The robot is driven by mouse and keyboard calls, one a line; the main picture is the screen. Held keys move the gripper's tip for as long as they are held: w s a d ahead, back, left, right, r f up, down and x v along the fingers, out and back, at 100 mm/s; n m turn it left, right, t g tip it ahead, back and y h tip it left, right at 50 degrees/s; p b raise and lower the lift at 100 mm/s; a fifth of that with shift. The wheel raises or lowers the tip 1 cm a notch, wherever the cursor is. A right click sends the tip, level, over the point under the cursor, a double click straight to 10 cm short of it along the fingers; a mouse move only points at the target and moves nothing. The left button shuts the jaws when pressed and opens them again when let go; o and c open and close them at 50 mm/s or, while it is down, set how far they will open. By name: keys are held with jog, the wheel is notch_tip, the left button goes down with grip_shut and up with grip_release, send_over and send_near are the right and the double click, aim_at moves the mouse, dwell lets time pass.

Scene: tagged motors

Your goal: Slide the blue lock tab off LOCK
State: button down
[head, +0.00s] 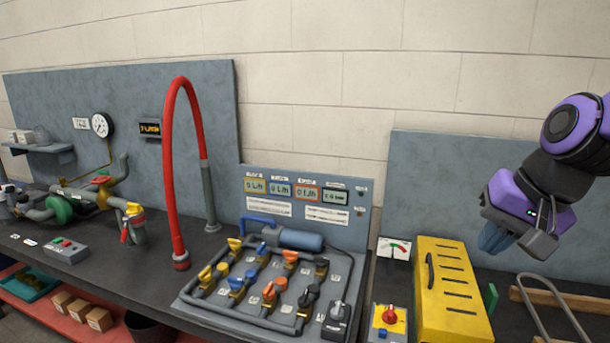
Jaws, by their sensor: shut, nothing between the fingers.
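My gripper (488,246) is in the air at the upper right, with purple housing and blue-grey fingers pointing down and left. Its fingers are shut with nothing between them. It is above and to the right of a yellow slotted box (455,285), apart from it. The small labels there are too small to read.
A red and yellow switch box (388,319) and a small meter (394,247) stand left of the yellow box. A metal loop (540,312) and wooden piece (575,301) lie at the far right. A tall red hose (168,165) and pipework with a gauge (102,125) are further left.

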jog(key=s+d+r+n+t+h, duration=0.1)
jog(key=s+d+r+n+h, duration=0.3)
jog(key=s, duration=0.5)
jog(key=m+g+y, duration=0.3)
jog(key=m+y, duration=0.2)
jog(key=m, duration=1.6)
send_over(383, 333)
jog(key=s+d, duration=0.1)
jog(key=d, duration=0.6)
notch_tip(383, 333, down, 32)
jog(key=f, duration=0.1)
jog(key=x, duration=0.9)
jog(key=shift+s+a, duration=0.3)
jog(key=shift+a, duration=0.15)
jog(key=shift+a, duration=0.1)
